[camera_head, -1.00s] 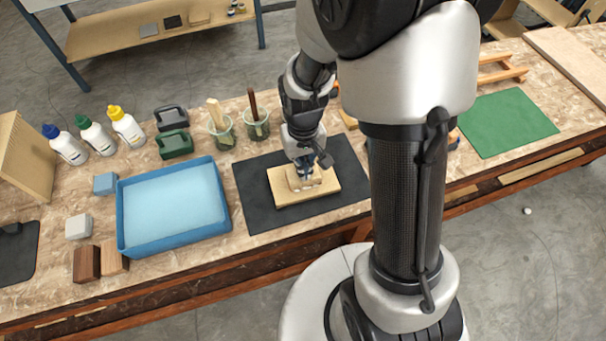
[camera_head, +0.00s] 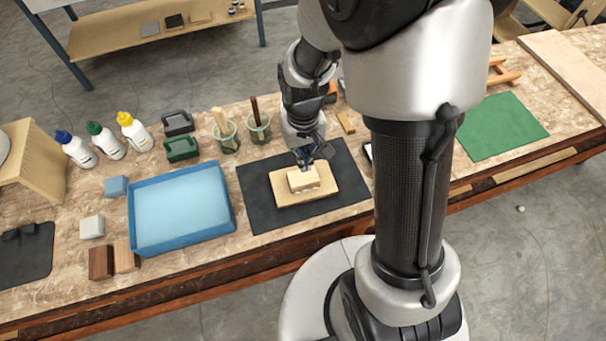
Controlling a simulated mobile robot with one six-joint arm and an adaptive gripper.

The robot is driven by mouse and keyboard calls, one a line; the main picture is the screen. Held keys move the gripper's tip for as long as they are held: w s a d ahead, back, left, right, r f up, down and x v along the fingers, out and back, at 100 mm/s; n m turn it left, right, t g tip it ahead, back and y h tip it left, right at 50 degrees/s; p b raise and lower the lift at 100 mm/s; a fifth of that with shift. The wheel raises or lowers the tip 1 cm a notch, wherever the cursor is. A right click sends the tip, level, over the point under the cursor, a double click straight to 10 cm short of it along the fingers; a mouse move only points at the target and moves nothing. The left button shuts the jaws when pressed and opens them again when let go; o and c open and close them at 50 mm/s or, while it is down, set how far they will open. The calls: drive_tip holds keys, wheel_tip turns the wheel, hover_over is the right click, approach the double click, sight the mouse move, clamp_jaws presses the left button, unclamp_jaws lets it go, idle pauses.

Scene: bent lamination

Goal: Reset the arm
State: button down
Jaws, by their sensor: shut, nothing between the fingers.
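My gripper (camera_head: 305,163) is shut and empty. It points down just above and behind a small light wooden block (camera_head: 303,180). The block sits on a larger wooden board (camera_head: 325,190), which lies on a black mat (camera_head: 258,208) on the workbench. A narrow gap seems to show between my fingertips and the block, but the small size makes it hard to be sure. My arm reaches down from the top of the picture.
A blue tray (camera_head: 185,246) is left of the mat. Glue bottles (camera_head: 137,132), dark green (camera_head: 181,149) and black (camera_head: 177,123) handled tools and two brush jars (camera_head: 258,129) stand behind. A green mat (camera_head: 500,127) lies right. Cubes (camera_head: 92,227) sit at the left.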

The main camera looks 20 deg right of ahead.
drive_tip(key=shift+r, duration=0.3)
drive_tip(key=s+r+t, duration=0.2)
drive_tip(key=s+r, duration=0.5)
drive_tip(key=r, duration=0.4)
drive_tip(key=s+r+t, duration=0.2)
drive_tip(key=s+r, duration=0.6)
drive_tip(key=r, duration=0.3)
drive_tip(key=shift+t, duration=0.3)
